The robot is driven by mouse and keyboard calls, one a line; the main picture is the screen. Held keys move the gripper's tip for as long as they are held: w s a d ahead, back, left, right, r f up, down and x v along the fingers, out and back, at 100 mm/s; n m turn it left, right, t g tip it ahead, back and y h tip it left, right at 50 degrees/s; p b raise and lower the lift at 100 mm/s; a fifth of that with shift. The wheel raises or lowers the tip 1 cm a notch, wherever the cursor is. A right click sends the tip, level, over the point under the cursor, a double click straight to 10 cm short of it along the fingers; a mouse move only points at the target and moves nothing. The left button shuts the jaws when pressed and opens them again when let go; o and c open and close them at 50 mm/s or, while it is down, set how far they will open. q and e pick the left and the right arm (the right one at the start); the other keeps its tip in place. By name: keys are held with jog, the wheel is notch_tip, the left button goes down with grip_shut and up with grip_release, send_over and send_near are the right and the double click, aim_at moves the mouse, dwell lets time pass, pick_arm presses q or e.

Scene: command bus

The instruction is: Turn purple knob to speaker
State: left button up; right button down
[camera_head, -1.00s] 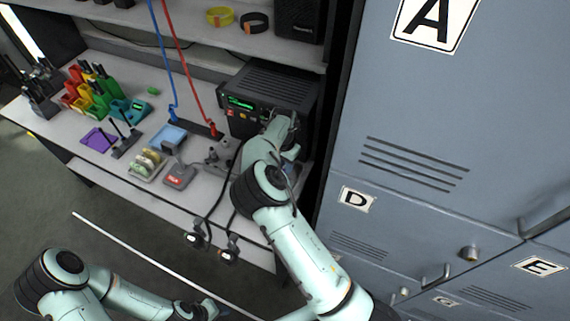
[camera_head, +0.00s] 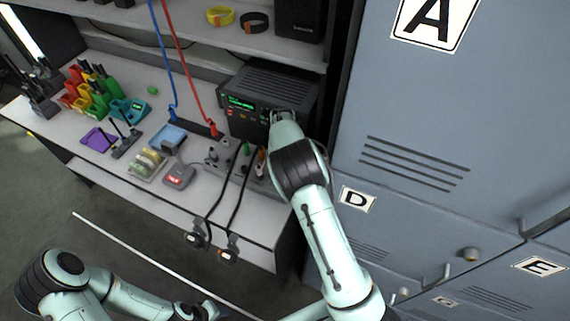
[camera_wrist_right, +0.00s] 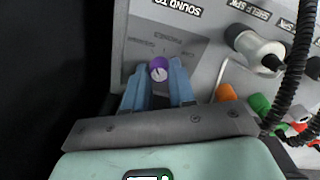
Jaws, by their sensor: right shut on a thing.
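A white pointer line shows on the knob's face; the exact setting is hard to read. In the head view my right arm hides the knob and its fingertips. My left gripper (camera_head: 207,311) is low at the bottom edge, away from the bench, its fingers unclear.
A black radio (camera_head: 275,92) with a green display stands behind the panel. Plugs and black cables (camera_head: 236,188) lie left of my right arm; an orange plug (camera_wrist_right: 227,93) is close to the gripper. Grey lockers (camera_head: 440,150) stand close on the right.

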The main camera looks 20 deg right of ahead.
jog(key=shift+n, duration=0.6)
jog(key=c, duration=0.9)
grip_release()
jog(key=shift+c, duration=0.2)
jog(key=shift+r, duration=0.1)
notch_tip(320, 180, up, 13)
jog(key=shift+a+r, duration=0.15)
jog(key=shift+a, duration=0.05)
